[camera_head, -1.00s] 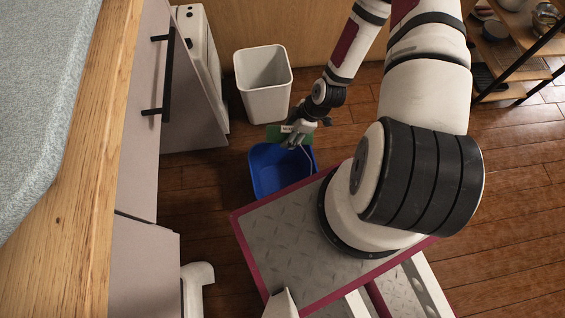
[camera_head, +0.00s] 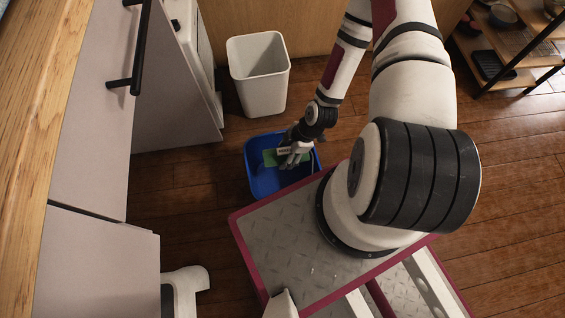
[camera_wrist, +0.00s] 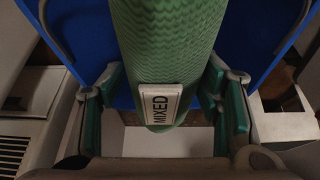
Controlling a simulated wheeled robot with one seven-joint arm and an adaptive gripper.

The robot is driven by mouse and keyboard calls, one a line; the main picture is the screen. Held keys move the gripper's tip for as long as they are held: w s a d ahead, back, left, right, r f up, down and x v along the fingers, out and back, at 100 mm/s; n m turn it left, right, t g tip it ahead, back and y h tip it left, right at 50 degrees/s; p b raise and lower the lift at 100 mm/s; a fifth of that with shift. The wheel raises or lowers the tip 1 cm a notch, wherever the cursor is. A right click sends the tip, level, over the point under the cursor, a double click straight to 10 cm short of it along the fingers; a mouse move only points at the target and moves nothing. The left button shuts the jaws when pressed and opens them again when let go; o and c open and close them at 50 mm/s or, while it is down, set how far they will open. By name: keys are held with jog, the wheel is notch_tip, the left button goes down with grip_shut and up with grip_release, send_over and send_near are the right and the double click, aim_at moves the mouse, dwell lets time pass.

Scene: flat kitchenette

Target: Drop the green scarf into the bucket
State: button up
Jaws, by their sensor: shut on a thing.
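The green scarf (camera_head: 270,157) is a rolled, ribbed green bundle with a white label reading "MIXED" at its near end. It fills the middle of the wrist view (camera_wrist: 165,45). My gripper (camera_head: 289,153) is shut on it, with a finger on each side in the wrist view (camera_wrist: 165,112). The blue bucket (camera_head: 262,183) stands on the floor beside my base. In the head view the scarf and gripper overlap the bucket's opening; I cannot tell how far below the rim they are. Blue bucket surfaces (camera_wrist: 85,35) show behind the scarf in the wrist view.
A white bin (camera_head: 259,85) stands just behind the bucket, near the wooden wall. Grey cabinets (camera_head: 95,130) with black handles line the left. A shelf rack (camera_head: 510,50) is at the back right. Wooden floor (camera_head: 180,190) is clear left of the bucket.

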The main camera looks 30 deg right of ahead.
jog(key=shift+f+b, duration=0.7)
jog(key=shift+f, duration=0.55)
jog(key=o, duration=1.3)
jog(key=shift+c, duration=0.2)
jog(key=shift+r, duration=0.1)
jog(key=v, duration=1.1)
jog(key=shift+s+d+r, duration=0.15)
jog(key=shift+d+r, duration=0.1)
jog(key=shift+r, duration=0.1)
